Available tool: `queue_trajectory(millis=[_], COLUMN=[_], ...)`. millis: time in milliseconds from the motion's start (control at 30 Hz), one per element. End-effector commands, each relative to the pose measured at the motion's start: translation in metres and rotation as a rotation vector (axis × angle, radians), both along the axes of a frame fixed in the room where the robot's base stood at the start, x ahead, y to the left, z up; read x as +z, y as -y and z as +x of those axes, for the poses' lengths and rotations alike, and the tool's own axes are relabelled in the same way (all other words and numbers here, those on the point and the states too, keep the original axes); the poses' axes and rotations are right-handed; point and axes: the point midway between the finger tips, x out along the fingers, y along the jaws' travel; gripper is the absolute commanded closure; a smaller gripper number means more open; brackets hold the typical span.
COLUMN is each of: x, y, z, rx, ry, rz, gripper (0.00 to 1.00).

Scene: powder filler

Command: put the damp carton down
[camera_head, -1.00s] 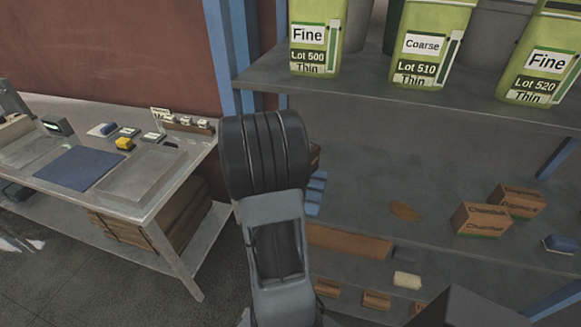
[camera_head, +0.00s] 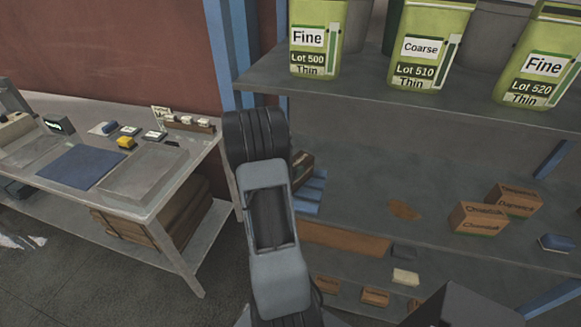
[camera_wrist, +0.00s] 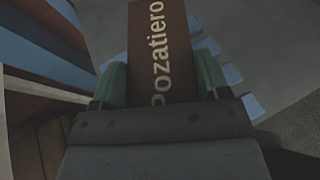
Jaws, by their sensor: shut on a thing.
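My gripper (camera_wrist: 160,78) is shut on a brown carton (camera_wrist: 143,30) with pale lettering "Pozatiero" in the wrist view. Green finger pads press on both its sides. In the head view, my arm hides most of the gripper; a brown box corner (camera_head: 302,163) shows just right of the arm, above a blue slatted thing (camera_head: 312,188). Blue slats (camera_wrist: 231,75) also show beside the carton in the wrist view. I cannot tell from its surface whether the carton is damp, or whether it touches anything below.
Two brown cartons (camera_head: 478,218) stand on the middle shelf (camera_head: 370,180), near a brown stain (camera_head: 404,209). A blue item (camera_head: 556,243) lies at right. Green containers (camera_head: 423,48) stand on the shelf above. A workbench (camera_head: 150,178) with a blue mat (camera_head: 82,167) stands at left.

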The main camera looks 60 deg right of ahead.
Motion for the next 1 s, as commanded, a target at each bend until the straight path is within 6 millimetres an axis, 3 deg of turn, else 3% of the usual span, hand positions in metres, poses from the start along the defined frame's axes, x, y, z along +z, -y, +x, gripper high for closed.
queue_trajectory(millis=[300, 333, 567, 933, 1000], x=[-0.004, -0.004, -0.003, 0.004, 0.003], y=[0.000, 0.000, 0.000, 0.000, -0.010], z=[0.000, 0.000, 0.000, 0.000, 0.002], rx=[0.001, 0.000, 0.000, 0.000, 0.004], ry=[0.001, -0.001, -0.001, -0.001, 0.000], rz=[-0.002, 0.000, 0.001, 0.001, -0.001], gripper=[0.89, 0.29, 0.07, 0.06, 0.06])
